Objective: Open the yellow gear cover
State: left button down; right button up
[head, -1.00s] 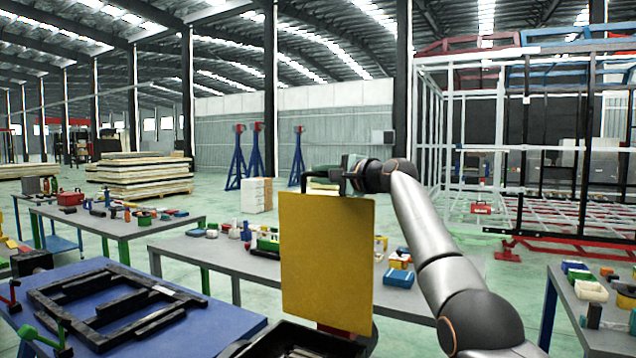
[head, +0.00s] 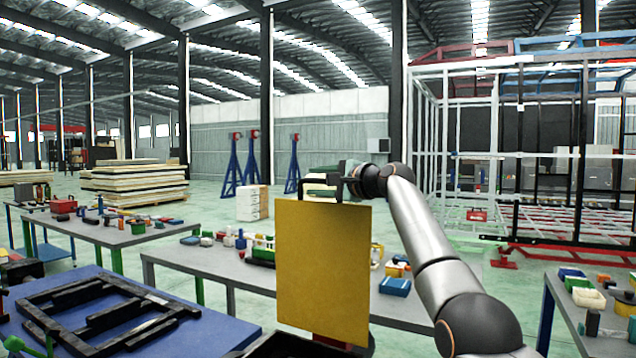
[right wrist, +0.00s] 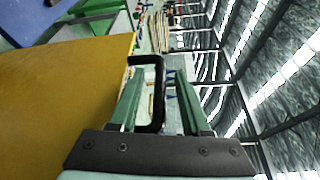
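The yellow gear cover (head: 322,270) stands raised and nearly upright in the middle of the head view, its flat face towards me. In the right wrist view the yellow cover (right wrist: 60,105) fills the left side. A black U-shaped handle (right wrist: 158,95) sticks out from its edge. My right gripper (head: 330,183) is at the cover's top edge. In the right wrist view its two green fingers (right wrist: 158,85) are spread apart with the handle between them, and a gap shows beside the handle. A dark housing (head: 290,346) shows partly below the cover. My left gripper is not in view.
A blue-topped table (head: 205,335) with a black frame (head: 100,310) is at lower left. A grey table (head: 190,265) with small parts stands behind the cover. Another grey table (head: 570,300) is at right. A large trailer frame (head: 510,155) stands at back right.

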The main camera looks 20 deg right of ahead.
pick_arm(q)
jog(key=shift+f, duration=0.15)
pick_arm(e)
jog(key=shift+s+f+b, duration=0.1)
jog(key=shift+s+b, duration=0.1)
jog(key=shift+b, duration=0.2)
jog(key=b+v, duration=0.5)
jog(key=shift+s+d+f, duration=0.1)
jog(key=shift+s+d, duration=0.05)
jog(key=shift+s, duration=0.05)
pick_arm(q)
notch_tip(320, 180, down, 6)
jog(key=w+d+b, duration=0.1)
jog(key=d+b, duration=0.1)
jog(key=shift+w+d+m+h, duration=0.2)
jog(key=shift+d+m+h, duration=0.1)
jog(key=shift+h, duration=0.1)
pick_arm(e)
jog(key=v, duration=0.6)
jog(key=shift+s+r, duration=0.3)
jog(key=shift+s, duration=0.05)
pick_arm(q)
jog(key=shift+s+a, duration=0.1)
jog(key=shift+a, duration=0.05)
pick_arm(e)
jog(key=shift+d, duration=0.1)
